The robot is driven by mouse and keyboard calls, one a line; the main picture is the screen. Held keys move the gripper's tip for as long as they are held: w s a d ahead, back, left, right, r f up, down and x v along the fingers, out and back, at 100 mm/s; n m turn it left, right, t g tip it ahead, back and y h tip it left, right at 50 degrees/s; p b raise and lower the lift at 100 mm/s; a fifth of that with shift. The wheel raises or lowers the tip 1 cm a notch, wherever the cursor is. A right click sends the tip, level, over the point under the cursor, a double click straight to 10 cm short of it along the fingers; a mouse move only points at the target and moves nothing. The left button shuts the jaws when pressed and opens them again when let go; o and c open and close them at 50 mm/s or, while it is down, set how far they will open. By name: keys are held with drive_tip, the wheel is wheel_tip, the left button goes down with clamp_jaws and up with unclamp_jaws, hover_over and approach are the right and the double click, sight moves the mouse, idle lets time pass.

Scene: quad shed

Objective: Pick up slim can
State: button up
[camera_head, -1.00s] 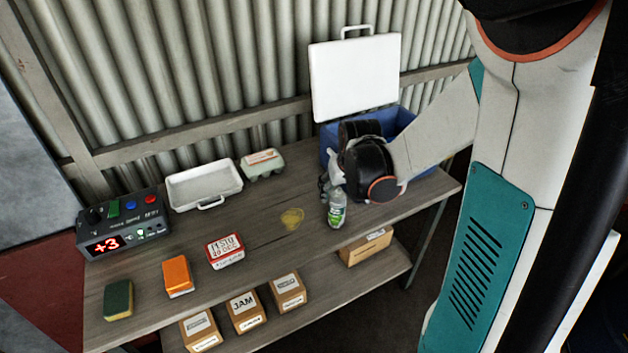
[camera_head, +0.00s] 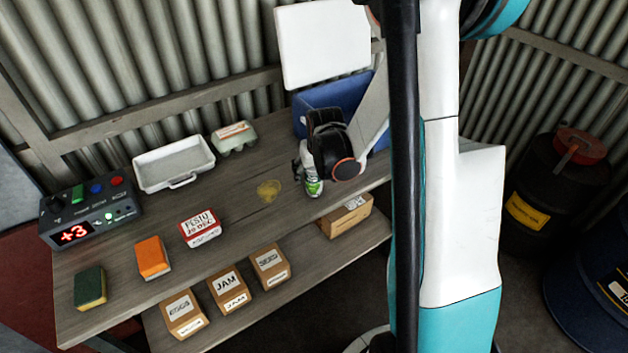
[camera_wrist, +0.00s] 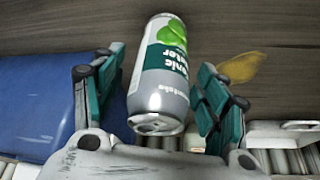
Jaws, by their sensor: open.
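The slim can (camera_wrist: 160,80) is silver and white with a green leaf and a dark green band. In the wrist view it lies between the two teal-padded fingers of my gripper (camera_wrist: 160,105), which is open with a gap on each side of the can. In the head view the can (camera_head: 313,182) stands on the wooden bench (camera_head: 235,228) near its front edge, its upper part partly hidden by my gripper (camera_head: 305,165).
A blue crate (camera_head: 318,98) is behind my gripper. A yellow stain (camera_head: 269,190) marks the bench left of the can. Boxes sit on the lower shelf.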

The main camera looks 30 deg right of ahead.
drive_tip(key=b+x, duration=0.1)
drive_tip(key=x, duration=0.2)
drive_tip(key=c, duration=1.5)
drive_tip(key=shift+o, duration=0.2)
drive_tip(key=shift+r, duration=0.1)
